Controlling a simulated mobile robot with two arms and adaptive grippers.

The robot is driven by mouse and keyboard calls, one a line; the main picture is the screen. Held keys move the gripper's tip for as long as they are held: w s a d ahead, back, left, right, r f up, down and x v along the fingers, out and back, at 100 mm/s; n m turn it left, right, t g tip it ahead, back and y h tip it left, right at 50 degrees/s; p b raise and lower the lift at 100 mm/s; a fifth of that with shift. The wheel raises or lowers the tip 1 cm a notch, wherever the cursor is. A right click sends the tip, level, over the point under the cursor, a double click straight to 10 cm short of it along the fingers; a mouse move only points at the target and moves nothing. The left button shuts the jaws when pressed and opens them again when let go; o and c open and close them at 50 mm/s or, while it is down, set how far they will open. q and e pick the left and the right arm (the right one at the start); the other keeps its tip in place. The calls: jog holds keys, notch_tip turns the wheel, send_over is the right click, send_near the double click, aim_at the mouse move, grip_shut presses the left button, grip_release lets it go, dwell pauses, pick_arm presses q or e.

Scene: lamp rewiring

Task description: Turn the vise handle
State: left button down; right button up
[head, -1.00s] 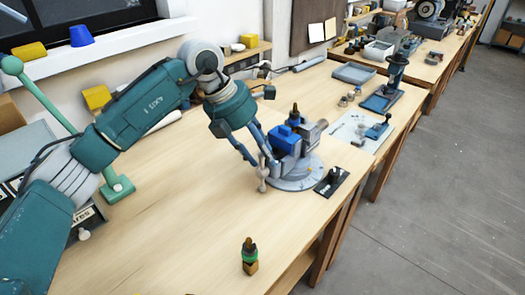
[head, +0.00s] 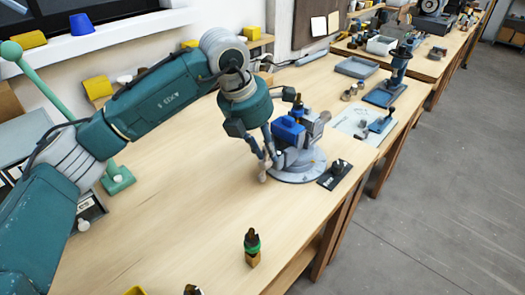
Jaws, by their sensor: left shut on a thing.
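The vise (head: 290,132) has blue jaws on a round grey base (head: 300,172) and stands on the wooden workbench in the middle of the head view. The vise handle (head: 262,173) is a pale grey piece at the vise's left side, mostly covered by my fingers. My left gripper (head: 266,157) reaches down from the upper left and is shut on the handle. My right gripper does not show.
A small black plate (head: 335,174) with a part on it lies right of the vise. A green-and-black bottle-like item (head: 252,246) stands near the front. A blue press (head: 392,80) and a blue tray (head: 356,67) are farther back. The bench left of the vise is clear.

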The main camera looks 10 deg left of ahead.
pick_arm(q)
jog(key=shift+s+d+m+t+y+b, duration=0.3)
jog(key=shift+d+t+y+b, duration=0.3)
jog(key=shift+d+y+b, duration=0.15)
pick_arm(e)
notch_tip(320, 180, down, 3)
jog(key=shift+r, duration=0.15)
pick_arm(q)
jog(key=c, duration=1.9)
grip_release()
jog(key=shift+o, duration=1.2)
jog(key=shift+d, duration=0.25)
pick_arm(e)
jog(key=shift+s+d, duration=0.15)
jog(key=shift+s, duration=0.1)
pick_arm(q)
jog(key=shift+a, duration=0.25)
jog(key=v, duration=1.2)
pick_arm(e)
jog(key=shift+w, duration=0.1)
